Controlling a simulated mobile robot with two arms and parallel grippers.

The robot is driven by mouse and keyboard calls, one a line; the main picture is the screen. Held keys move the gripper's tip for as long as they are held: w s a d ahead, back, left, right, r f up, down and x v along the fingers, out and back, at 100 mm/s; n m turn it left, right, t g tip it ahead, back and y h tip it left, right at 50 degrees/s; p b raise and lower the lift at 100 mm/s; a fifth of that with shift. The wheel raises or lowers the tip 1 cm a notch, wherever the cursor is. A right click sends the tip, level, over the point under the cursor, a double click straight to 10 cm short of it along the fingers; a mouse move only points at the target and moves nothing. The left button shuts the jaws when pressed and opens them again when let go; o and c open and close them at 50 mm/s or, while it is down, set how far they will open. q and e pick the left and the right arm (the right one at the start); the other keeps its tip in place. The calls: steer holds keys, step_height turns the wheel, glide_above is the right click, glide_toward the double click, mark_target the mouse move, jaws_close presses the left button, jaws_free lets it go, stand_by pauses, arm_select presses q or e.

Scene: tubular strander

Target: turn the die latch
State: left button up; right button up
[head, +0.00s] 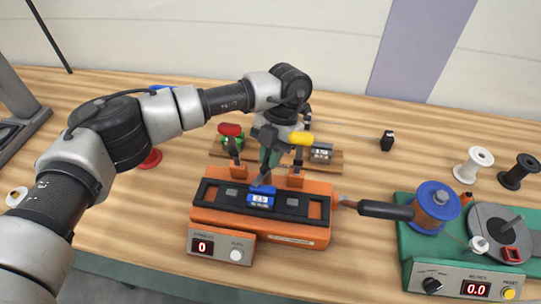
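My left arm reaches in from the left, and its gripper (267,172) points down over the middle of the orange machine (290,231). The fingertips are just above or at a small blue block with a display (261,198) in the machine's dark top; I cannot tell whether they touch it. The fingers overlap in this view, so their opening is unclear. Two orange posts stand behind, one near a red knob (230,129), one near a yellow knob (301,138). I cannot tell which part is the die latch. My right gripper is not in view.
A dark tapered tube (385,210) runs from the orange machine to a blue spool (437,200) on a green unit (420,262). A white spool (474,165) and a black spool (519,171) stand at the right. A wooden rack (325,163) lies behind.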

arm_select(q)
steer(key=o, duration=0.4)
steer(key=b+v, duration=0.2)
steer(key=v, duration=0.9)
steer(key=shift+b, duration=0.4)
